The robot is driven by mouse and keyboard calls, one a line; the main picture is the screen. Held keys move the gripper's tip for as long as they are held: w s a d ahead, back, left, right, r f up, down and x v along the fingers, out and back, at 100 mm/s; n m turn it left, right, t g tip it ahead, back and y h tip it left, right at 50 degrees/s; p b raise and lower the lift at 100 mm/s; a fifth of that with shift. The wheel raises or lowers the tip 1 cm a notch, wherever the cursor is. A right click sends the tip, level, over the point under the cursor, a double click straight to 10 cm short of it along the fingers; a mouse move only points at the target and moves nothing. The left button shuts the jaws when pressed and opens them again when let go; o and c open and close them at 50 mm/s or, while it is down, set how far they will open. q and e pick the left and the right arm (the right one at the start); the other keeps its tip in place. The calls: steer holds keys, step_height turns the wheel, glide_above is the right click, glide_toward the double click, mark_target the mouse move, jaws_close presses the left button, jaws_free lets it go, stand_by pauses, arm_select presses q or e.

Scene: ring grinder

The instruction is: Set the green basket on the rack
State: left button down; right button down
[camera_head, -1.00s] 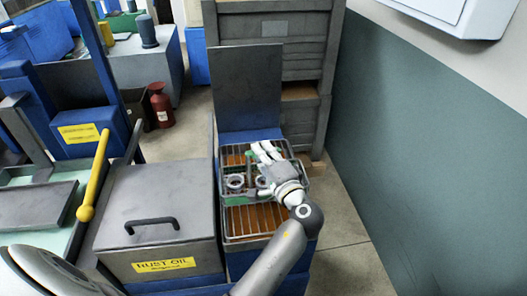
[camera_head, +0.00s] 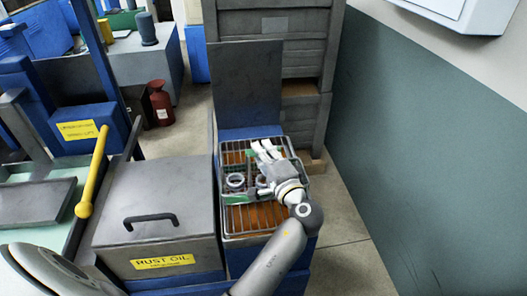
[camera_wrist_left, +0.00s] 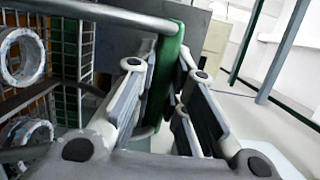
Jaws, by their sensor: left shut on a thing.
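The green basket is a wire basket (camera_head: 226,188) with a green handle (camera_wrist_left: 160,75). It holds metal rings (camera_head: 235,181), which also show at the left of the left wrist view (camera_wrist_left: 22,56). My left gripper (camera_head: 266,150) is over the basket, shut on the green handle, one finger on each side of it. The rack (camera_head: 256,222) is a wire grid over a brown surface in the blue station. The basket is at or just above the rack; whether they touch I cannot tell. My right gripper is not in view.
A grey lidded box labelled RUST OIL (camera_head: 158,215) stands left of the rack. A grey upright panel (camera_head: 247,85) rises behind it. A yellow-handled lever (camera_head: 93,170) is further left. Open floor (camera_head: 345,215) and a green-grey wall (camera_head: 430,140) lie to the right.

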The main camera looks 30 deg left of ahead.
arm_select(q)
steer(key=c, duration=1.4)
jaws_free()
steer(key=shift+r, duration=0.1)
